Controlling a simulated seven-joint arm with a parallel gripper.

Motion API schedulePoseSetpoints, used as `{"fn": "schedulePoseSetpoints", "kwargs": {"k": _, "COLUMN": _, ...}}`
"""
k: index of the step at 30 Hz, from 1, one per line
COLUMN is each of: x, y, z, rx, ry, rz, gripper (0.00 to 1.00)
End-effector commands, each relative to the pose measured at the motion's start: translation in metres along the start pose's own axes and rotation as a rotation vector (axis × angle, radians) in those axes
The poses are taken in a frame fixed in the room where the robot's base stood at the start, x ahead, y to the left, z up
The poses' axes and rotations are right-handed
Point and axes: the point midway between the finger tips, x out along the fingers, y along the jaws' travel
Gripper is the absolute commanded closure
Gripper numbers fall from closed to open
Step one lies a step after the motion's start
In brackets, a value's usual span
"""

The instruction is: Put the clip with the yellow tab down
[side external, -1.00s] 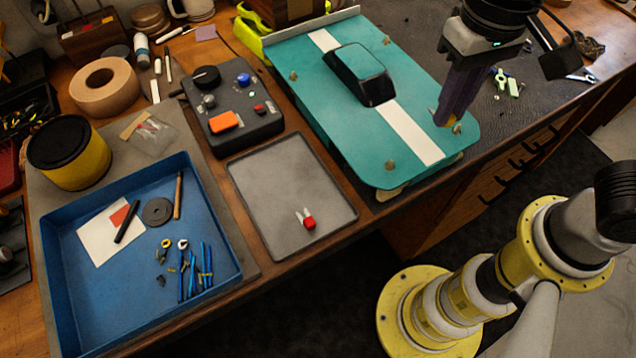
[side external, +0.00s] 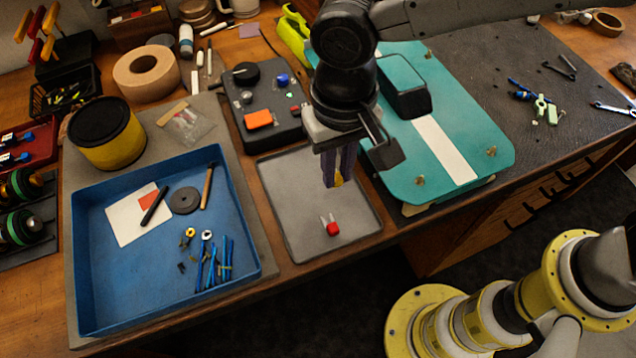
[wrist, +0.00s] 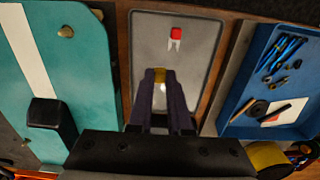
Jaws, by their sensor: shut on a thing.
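My gripper (side external: 338,180) is shut on the clip with the yellow tab (side external: 338,181) and holds it over the grey tray (side external: 283,217). Mostly the yellow tab shows between the fingertips; the fingers hide most of the clip. In the wrist view the yellow tab (wrist: 159,76) sits between the fingertips, over the tray (wrist: 150,30). A clip with a red tab (side external: 332,228) lies on the tray near its front, apart from my gripper. It also shows in the wrist view (wrist: 175,34).
The teal car body (side external: 460,150) stands right of the tray. A blue bin (side external: 100,290) with blue ties, a washer and a card is at left. A black control box (side external: 262,135) sits behind the tray. The tray's left and back parts look clear.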

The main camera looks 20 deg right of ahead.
Motion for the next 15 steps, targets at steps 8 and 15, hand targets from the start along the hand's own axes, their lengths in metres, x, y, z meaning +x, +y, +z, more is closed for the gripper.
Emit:
{"fn": "schedulePoseSetpoints", "kwargs": {"k": 8, "x": 0.023, "y": -0.015, "z": -0.013, "rx": 0.0, "ry": 0.0, "rz": -0.001, "gripper": 1.0}}
{"fn": "schedulePoseSetpoints", "kwargs": {"k": 15, "x": 0.047, "y": -0.021, "z": -0.017, "rx": 0.0, "ry": -0.002, "rz": 0.002, "gripper": 1.0}}
